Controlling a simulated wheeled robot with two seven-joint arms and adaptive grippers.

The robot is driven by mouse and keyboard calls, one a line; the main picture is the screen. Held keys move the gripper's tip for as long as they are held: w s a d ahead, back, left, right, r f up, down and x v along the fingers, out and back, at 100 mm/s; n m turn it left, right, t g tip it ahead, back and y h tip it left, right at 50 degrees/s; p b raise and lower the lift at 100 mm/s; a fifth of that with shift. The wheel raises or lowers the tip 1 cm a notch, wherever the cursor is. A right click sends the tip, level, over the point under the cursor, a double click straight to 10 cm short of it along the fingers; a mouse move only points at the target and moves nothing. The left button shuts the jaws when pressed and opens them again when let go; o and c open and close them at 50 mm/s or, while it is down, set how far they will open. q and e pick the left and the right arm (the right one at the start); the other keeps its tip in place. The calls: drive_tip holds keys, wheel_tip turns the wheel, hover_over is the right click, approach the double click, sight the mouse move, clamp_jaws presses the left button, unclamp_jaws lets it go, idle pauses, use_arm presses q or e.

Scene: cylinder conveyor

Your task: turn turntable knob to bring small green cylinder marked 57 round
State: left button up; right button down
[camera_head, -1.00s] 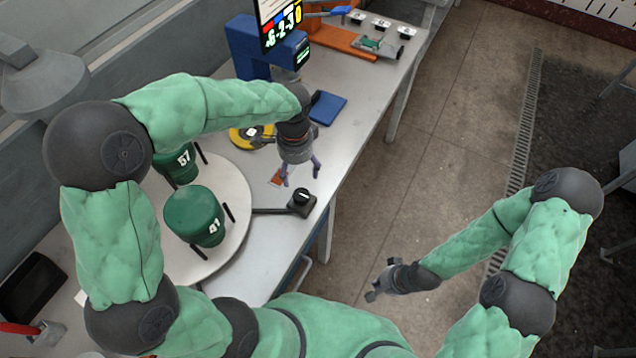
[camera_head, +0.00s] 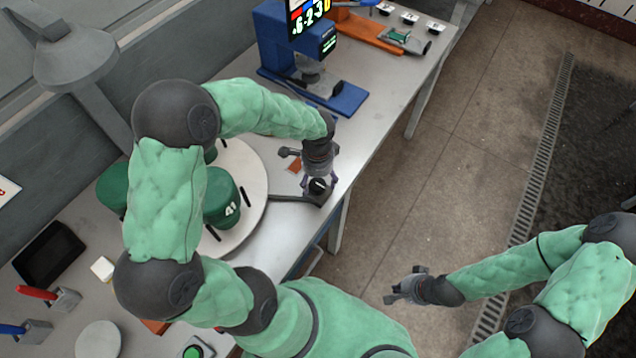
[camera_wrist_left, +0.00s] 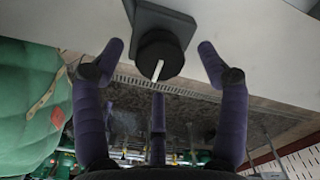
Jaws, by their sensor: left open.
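The black turntable knob (camera_head: 317,186) with a white pointer line sits on a small dark base at the table's front edge. My left gripper (camera_head: 320,181) is open right over it. In the left wrist view the knob (camera_wrist_left: 160,52) lies between the spread fingers, with visible gaps on both sides. The pale round turntable (camera_head: 252,172) carries a green cylinder marked 41 (camera_head: 220,200). Another green cylinder (camera_head: 112,187) shows left of my arm, its number unseen. A third is mostly hidden behind my arm. No 57 is readable now. My right gripper (camera_head: 405,286) hangs over the floor, away from the table.
A blue stand with a display (camera_head: 290,50) and an orange fixture (camera_head: 365,35) stand at the far end of the table. A small orange-brown piece (camera_head: 294,166) lies near the knob. A grey lamp (camera_head: 75,55) and a dark tray (camera_head: 48,255) are at the left.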

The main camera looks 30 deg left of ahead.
use_arm(q)
drive_tip(key=shift+f, duration=0.9)
drive_tip(key=c, duration=1.2)
drive_tip(key=shift+o, duration=0.2)
drive_tip(key=shift+n, duration=0.3)
drive_tip(key=shift+n+b, duration=0.9)
drive_tip(key=shift+n, duration=1.1)
drive_tip(key=shift+s, duration=0.1)
drive_tip(key=o, duration=1.2)
drive_tip(key=shift+c, duration=0.2)
